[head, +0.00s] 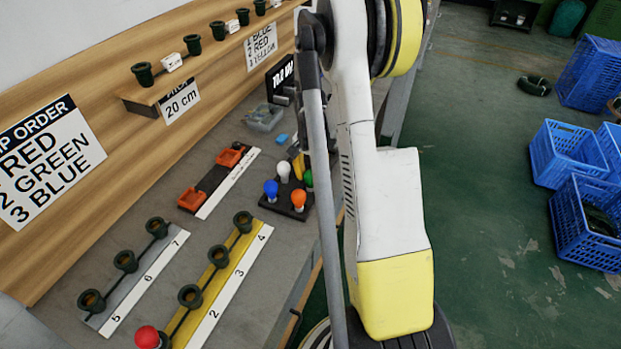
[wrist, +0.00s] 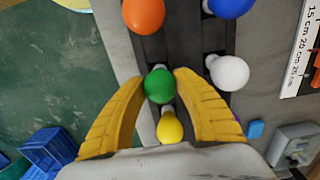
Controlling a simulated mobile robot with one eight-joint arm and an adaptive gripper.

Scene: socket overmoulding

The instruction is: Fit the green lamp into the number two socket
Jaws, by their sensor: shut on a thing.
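The green lamp (wrist: 160,84) is between the yellow fingers of my gripper (wrist: 160,92), which is shut on it. In the head view the green lamp (head: 308,178) shows beside the dark lamp rack (head: 285,207), partly behind my arm. I cannot tell whether it still sits in the rack. The number two socket (head: 190,296) is an empty dark green cup on the yellow strip (head: 199,312). A red lamp (head: 147,337) stands in the socket before it, at the bottom edge.
Orange (wrist: 144,14), blue (wrist: 231,4), white (wrist: 229,73) and yellow (wrist: 170,128) lamps stand close around my fingers. A grey strip (head: 140,283) with empty sockets lies left of the yellow one. A clear bin (head: 264,117) is farther back.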

